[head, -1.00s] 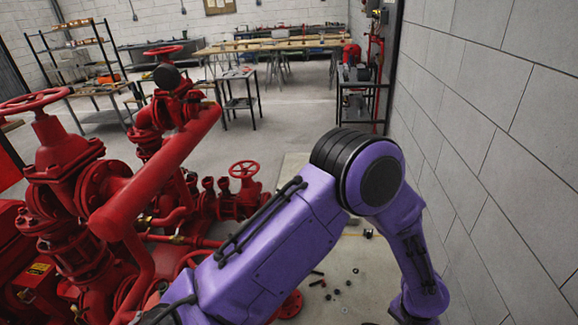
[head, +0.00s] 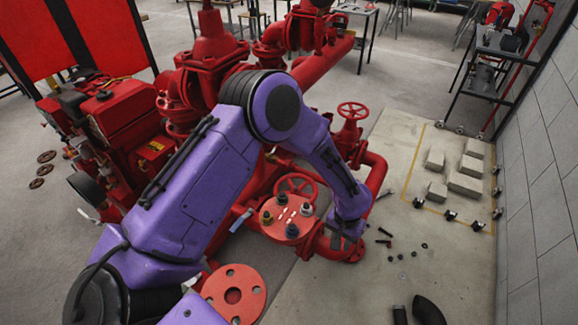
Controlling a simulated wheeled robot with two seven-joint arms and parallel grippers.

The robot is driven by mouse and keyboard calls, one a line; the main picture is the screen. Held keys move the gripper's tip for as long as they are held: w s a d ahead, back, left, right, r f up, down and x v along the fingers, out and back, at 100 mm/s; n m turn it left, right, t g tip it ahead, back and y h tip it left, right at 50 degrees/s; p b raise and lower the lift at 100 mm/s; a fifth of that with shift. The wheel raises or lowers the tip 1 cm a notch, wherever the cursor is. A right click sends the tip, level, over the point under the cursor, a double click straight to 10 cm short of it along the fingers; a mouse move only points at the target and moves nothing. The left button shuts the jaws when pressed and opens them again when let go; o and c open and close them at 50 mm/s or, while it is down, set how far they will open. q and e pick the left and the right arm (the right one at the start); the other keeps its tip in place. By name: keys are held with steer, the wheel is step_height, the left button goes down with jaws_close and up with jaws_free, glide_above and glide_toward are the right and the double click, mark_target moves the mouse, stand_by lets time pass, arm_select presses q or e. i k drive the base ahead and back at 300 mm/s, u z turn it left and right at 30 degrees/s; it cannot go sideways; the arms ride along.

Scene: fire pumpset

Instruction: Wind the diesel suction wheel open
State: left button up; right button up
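Two red handwheels show in the head view. The farther handwheel (head: 352,110) stands on a small valve right of centre. The nearer handwheel (head: 296,186) sits lower and left of it, close behind my purple forearm. I cannot tell which is the diesel suction wheel. My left arm reaches across the pumpset from the lower left. Its gripper (head: 341,242) points down beside the red pipe flange at lower centre, below and apart from both wheels. The fingers are small and dark, and their opening is unclear. My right gripper is not in view.
A red engine (head: 115,112) stands at the left. A round red flange plate (head: 234,293) is at the bottom, and a plate with fittings (head: 287,217) lies near the gripper. Loose bolts and grey blocks (head: 466,184) lie on the pale floor at right, before the block wall.

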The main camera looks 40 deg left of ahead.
mark_target(312, 197)
steer(key=i, duration=1.05)
steer(key=u, duration=0.9)
